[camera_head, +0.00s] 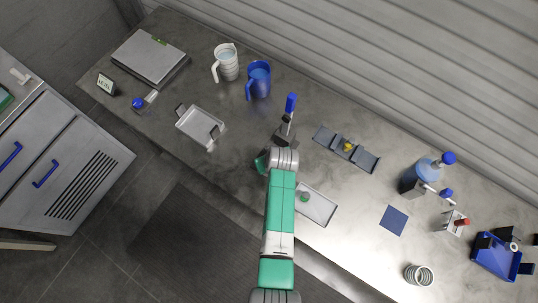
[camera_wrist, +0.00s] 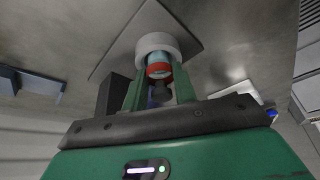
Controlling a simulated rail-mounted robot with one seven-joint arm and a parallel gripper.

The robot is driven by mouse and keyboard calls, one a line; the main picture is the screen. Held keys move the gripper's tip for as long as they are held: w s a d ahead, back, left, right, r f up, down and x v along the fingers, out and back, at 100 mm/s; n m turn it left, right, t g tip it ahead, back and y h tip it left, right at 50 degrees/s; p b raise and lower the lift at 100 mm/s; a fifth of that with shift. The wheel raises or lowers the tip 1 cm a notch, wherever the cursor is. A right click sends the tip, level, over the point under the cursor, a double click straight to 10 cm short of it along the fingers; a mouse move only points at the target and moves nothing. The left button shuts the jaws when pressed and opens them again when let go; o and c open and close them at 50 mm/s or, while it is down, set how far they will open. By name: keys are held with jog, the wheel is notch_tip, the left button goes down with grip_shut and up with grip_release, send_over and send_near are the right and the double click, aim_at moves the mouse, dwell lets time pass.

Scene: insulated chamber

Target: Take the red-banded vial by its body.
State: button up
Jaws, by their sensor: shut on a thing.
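The red-banded vial (camera_wrist: 158,70) is in the wrist view, between the two green fingers of my gripper (camera_wrist: 160,92). It has a red band, a pale teal part beyond it and a dark round part on the near side. My gripper is shut on it. A thick white ring (camera_wrist: 157,40) shows around or just beyond its far end; I cannot tell which, nor whether they touch. Behind is a dark flat plate (camera_wrist: 190,22). In the head view my arm covers the place, and I cannot make out the vial or the fingertips there.
A shallow tray (camera_head: 325,212) with a small green piece lies right of my arm. A dark stand with a blue-topped item (camera_head: 291,103) is just beyond the wrist. A grey rack (camera_head: 325,138) and a blue bottle (camera_head: 415,178) stand farther right. A blue mug (camera_head: 259,80) is at the back.

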jog(key=shift+r, duration=0.1)
jog(key=shift+r, duration=0.35)
jog(key=v, duration=0.3)
jog(key=shift+a, duration=0.15)
jog(key=s+d+r, duration=0.1)
jog(key=s+d, duration=0.2)
jog(key=s, duration=1.1)
jog(key=shift+s+d+r+p, duration=0.2)
jog(key=shift+s+p, duration=0.1)
jog(key=shift+p, duration=0.1)
